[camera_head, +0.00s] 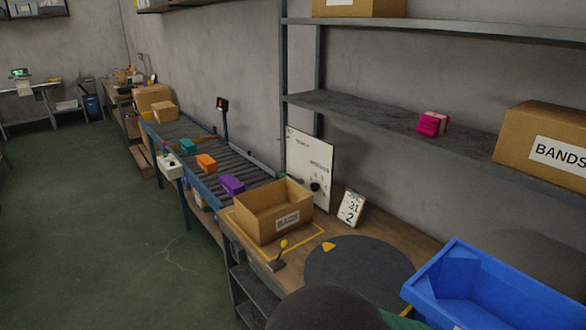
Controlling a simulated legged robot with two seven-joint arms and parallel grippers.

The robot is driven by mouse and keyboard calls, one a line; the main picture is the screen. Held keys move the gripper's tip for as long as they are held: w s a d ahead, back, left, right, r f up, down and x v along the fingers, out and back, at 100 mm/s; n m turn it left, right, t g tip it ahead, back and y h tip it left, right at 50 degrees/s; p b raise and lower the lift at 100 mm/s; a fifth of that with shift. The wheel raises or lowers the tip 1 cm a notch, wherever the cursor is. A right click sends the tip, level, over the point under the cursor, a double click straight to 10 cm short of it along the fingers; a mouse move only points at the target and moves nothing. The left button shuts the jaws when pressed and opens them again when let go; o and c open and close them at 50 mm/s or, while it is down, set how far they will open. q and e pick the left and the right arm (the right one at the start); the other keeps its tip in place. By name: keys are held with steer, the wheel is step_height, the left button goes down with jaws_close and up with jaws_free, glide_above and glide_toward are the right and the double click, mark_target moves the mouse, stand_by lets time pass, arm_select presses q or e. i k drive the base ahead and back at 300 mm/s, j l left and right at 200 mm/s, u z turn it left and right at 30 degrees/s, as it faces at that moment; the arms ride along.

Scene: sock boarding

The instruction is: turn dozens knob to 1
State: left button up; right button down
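A white panel (308,168) leans upright against the wall at the back of the workbench. It carries a black round knob (315,187) low on its face, with small marks around it. The lettering is too small to read, so I cannot tell the knob's setting or confirm that it is the dozens knob. Neither of my grippers is in view.
An open cardboard box (262,222) stands in front of the panel. A number card (351,207), a dark round mat (360,270), a yellow-tipped lever (281,252) and a blue bin (470,270) are on the bench. A shelf (400,125) overhangs; a roller conveyor (215,160) runs left.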

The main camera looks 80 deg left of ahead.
mark_target(314, 186)
steer(key=u, duration=2.45)
steer(key=i+j+z, duration=0.25)
